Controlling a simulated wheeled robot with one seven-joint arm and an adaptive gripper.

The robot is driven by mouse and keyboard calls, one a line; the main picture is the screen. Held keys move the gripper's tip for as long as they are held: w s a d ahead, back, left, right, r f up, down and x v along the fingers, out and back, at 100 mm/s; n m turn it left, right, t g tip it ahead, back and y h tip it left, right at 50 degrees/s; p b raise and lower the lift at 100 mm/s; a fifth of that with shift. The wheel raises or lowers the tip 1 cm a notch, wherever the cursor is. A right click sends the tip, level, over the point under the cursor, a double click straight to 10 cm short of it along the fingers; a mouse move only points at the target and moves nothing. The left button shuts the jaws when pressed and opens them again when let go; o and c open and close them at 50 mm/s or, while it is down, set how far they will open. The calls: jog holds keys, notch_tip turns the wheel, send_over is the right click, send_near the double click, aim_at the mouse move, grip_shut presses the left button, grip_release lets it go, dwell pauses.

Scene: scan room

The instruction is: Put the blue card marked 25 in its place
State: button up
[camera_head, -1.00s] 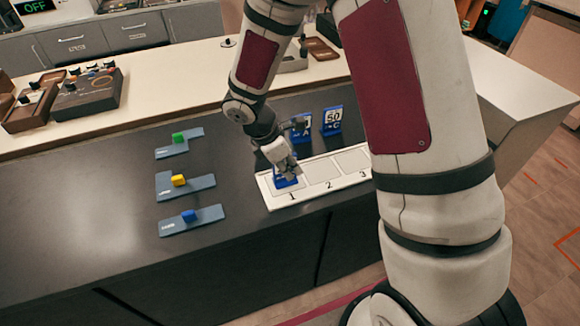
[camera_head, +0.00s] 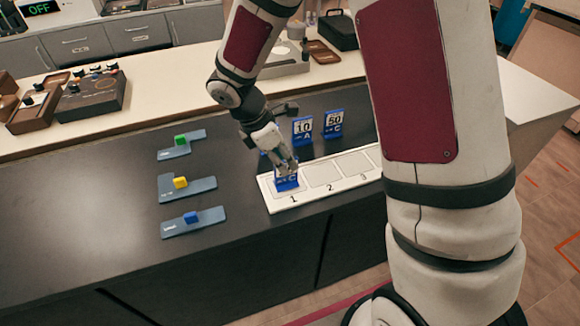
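A blue card (camera_head: 287,184) is at place 1 of the white board (camera_head: 275,196). A letter C shows on its lower part; its number is hidden behind the fingers, so I cannot read whether it is 25. My gripper (camera_head: 286,168) is at the top of this card and appears shut on it. The card looks nearly upright, with its lower edge at or just above the place. Places 2 (camera_head: 323,174) and 3 (camera_head: 355,164) are empty.
Behind the board stand two more blue cards, 10 A (camera_head: 302,130) and 50 C (camera_head: 333,124). To the left lie blue-grey plates with a green block (camera_head: 181,140), a yellow block (camera_head: 180,183) and a blue block (camera_head: 191,217). The dark counter between is clear.

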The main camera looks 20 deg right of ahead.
jog(key=v, duration=0.7)
jog(key=shift+s+d+r, duration=0.15)
jog(key=shift+s+d, duration=0.05)
jog(key=s+d+r+m+t+y, duration=0.1)
jog(key=s+d+r+m, duration=0.4)
jog(key=s+r+m, duration=0.55)
jog(key=s+r+m+t+y, duration=0.2)
jog(key=s+m, duration=0.5)
jog(key=s, duration=0.7)
jog(key=shift+s+a+r+y, duration=0.2)
jog(key=shift+r+y, duration=0.5)
jog(key=shift+r, duration=0.15)
jog(key=shift+m, duration=0.25)
